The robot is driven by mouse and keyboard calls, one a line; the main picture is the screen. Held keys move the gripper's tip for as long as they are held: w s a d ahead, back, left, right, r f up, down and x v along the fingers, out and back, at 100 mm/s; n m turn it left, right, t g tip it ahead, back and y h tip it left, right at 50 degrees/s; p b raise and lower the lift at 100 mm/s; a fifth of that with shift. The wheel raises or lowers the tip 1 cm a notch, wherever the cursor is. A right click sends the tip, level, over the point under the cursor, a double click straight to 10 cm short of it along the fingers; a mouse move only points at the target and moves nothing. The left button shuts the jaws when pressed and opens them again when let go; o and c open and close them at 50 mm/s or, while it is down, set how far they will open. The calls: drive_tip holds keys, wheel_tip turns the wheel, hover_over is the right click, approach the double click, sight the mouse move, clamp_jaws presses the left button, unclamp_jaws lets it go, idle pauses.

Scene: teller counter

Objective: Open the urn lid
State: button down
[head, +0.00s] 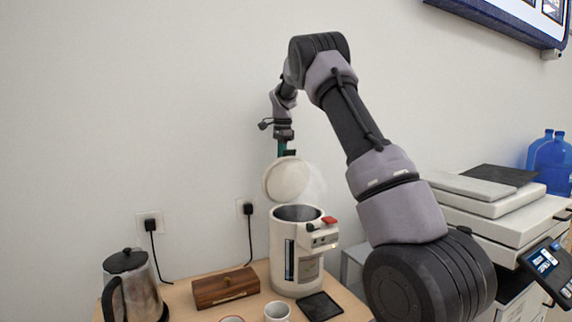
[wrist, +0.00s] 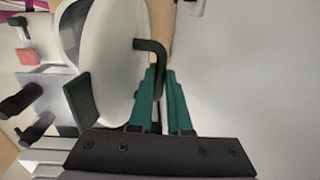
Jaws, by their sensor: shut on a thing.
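The white urn (head: 284,252) stands on the counter with its top open and its dark inside showing. Its round white lid (head: 287,180) is raised and tilted nearly upright at the back of the opening. My gripper (head: 283,148) is at the lid's upper edge. In the wrist view the teal fingers of my gripper (wrist: 161,75) are shut on the dark bent lid handle (wrist: 150,45). The lid's pale face (wrist: 112,50) fills the left of that view beside the fingers. A faint haze shows by the opening in the head view.
A steel kettle (head: 143,290) stands at left, with a wooden box (head: 225,287) between it and the urn. A cup (head: 278,312) and a flat black tray (head: 320,306) lie in front. A bulky machine (head: 500,225) stands at right. A bare wall (head: 150,100) is behind.

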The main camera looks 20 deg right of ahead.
drive_tip(key=w, duration=0.1)
drive_tip(key=w+f, duration=0.1)
drive_tip(key=shift+w+a, duration=0.25)
drive_tip(key=shift+w, duration=0.05)
drive_tip(key=shift+w+r, duration=0.1)
drive_tip(key=shift+r, duration=0.05)
drive_tip(key=c, duration=0.9)
unclamp_jaws()
drive_tip(key=shift+o, duration=0.2)
wheel_tip(320, 180, up, 11)
drive_tip(key=shift+s, duration=0.35)
